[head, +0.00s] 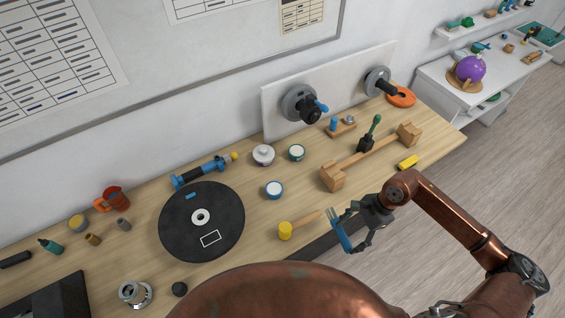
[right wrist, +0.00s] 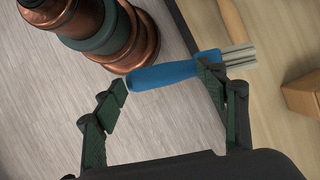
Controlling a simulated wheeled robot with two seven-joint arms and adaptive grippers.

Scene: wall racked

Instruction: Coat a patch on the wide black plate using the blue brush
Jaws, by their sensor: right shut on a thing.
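The wide black plate (head: 180,235) lies on the wooden bench at left centre, a round disc with a pale ring in its middle. A white-outlined rectangle (head: 211,238) marks its near right part, and a small blue piece (head: 190,196) lies near its far rim. My right gripper (head: 350,232) is shut on the blue brush (head: 341,234), by the bench's front edge, well right of the plate. In the right wrist view the brush (right wrist: 163,75) lies across between the fingers, its pale bristles (right wrist: 239,57) pointing right. My left gripper is not in view.
A blue-rimmed tub (head: 274,190), a green-rimmed pot (head: 296,152) and a lidded jar (head: 263,155) stand behind and right of the plate. A yellow-headed mallet (head: 286,231) lies between plate and brush. A wooden stand (head: 333,177) is behind my gripper.

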